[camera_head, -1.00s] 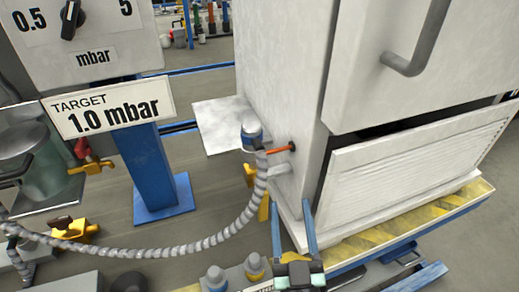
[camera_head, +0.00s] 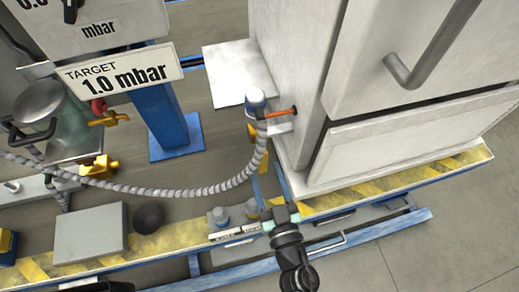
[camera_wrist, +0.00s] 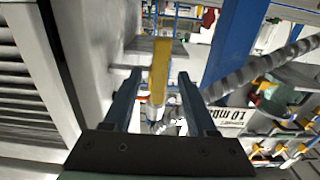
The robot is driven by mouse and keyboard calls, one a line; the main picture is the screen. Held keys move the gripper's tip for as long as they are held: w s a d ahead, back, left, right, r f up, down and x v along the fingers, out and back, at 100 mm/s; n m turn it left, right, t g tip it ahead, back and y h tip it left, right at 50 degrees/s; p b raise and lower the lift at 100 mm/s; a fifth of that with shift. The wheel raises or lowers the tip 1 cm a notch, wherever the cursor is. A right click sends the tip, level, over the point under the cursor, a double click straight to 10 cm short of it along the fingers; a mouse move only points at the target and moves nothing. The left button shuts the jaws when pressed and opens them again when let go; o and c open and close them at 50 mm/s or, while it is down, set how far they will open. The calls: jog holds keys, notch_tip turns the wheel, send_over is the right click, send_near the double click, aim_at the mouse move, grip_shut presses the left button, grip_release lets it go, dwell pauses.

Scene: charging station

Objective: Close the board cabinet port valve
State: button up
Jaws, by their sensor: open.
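The white cabinet (camera_head: 285,60) has a grey port on its lower left side, where a ribbed grey hose (camera_head: 225,187) ends at a round grey-blue cap (camera_head: 255,97). A thin orange-red bar (camera_head: 280,113) sticks out beside the cap. A yellow lever (camera_head: 252,133) shows below the port, partly behind the hose. My gripper (camera_head: 267,173) is open and just below the port, close to the cabinet's side. In the wrist view the flat yellow lever (camera_wrist: 160,65) appears between my two open fingers (camera_wrist: 159,76), with gaps on both sides. Contact cannot be told.
The cabinet stands on a platform with a yellow-striped edge (camera_head: 395,172). The hose curves left past a blue post (camera_head: 158,115) with a "TARGET 1.0 mbar" sign (camera_head: 120,75). Small capped fittings (camera_head: 220,216) stand left of my wrist. Open floor lies at the lower right.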

aim_at(259, 152)
jog(key=b+x, duration=0.1)
jog(key=x, duration=0.5)
jog(key=shift+w+a, duration=0.1)
jog(key=shift+w, duration=0.2)
grip_shut()
dwell(1.1)
